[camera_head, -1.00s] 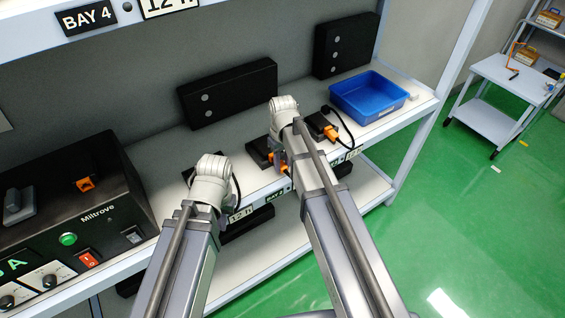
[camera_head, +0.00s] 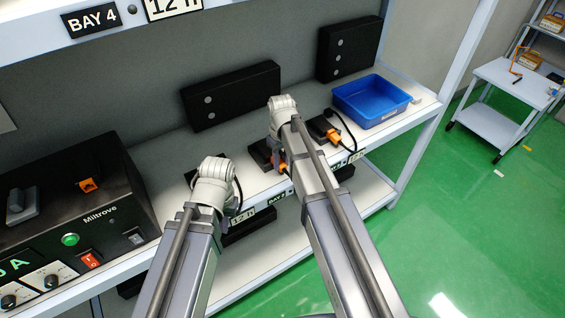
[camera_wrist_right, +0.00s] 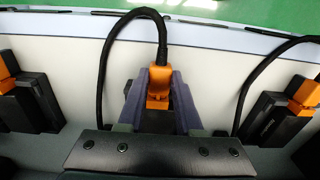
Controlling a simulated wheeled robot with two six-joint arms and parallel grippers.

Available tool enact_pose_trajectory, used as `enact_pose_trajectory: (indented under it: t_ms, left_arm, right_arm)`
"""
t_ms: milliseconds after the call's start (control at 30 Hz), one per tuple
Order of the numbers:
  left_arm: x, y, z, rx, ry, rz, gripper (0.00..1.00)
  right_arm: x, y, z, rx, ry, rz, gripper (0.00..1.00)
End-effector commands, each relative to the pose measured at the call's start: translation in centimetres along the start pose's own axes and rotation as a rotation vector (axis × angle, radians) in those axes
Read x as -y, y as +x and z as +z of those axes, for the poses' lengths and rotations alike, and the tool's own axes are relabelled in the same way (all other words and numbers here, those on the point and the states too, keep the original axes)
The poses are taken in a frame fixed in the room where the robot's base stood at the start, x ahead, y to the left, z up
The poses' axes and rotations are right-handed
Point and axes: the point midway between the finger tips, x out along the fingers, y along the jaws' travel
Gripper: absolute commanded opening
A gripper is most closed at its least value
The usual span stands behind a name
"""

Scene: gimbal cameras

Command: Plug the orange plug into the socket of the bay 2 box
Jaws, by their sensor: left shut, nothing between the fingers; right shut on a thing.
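My right gripper (camera_wrist_right: 158,95) is shut on an orange plug (camera_wrist_right: 158,82), with a black cable (camera_wrist_right: 130,25) looping from it. In the head view this gripper (camera_head: 277,158) and the held plug (camera_head: 283,167) are over the front of the shelf, beside a dark box (camera_head: 260,153). The gripper hides the plug's front end, so I cannot tell whether it is in a socket. A small label that looks like BAY 2 (camera_head: 272,201) is on the shelf edge below. My left gripper (camera_head: 196,178) is shut and empty, its fingertips mostly hidden by its wrist.
Neighbouring black boxes with orange plugs flank the held plug, left (camera_wrist_right: 35,100) and right (camera_wrist_right: 280,110). A blue bin (camera_head: 371,100) is at the shelf's right. A Miltrove unit (camera_head: 70,200) is at left. Black panels (camera_head: 231,95) are behind. A white cart (camera_head: 510,85) is far right.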

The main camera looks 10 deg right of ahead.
Motion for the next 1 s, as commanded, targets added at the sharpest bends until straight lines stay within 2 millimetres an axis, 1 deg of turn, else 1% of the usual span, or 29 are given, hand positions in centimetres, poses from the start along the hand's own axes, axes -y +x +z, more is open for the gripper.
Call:
enact_pose_trajectory:
  t_ms: [200,567,1000]
  left_arm:
    - [0.0,0.0,0.0,0.0,0.0,0.0,0.0]
    - [0.0,0.0,0.0,0.0,0.0,0.0,0.0]
    - [0.0,0.0,0.0,0.0,0.0,0.0,0.0]
  right_arm:
    - [0.0,0.0,-0.5,-0.001,0.0,0.0,0.0]
    - [0.0,0.0,-0.5,-0.001,0.0,0.0,0.0]
    - [0.0,0.0,0.8,-0.001,0.0,0.0,0.0]
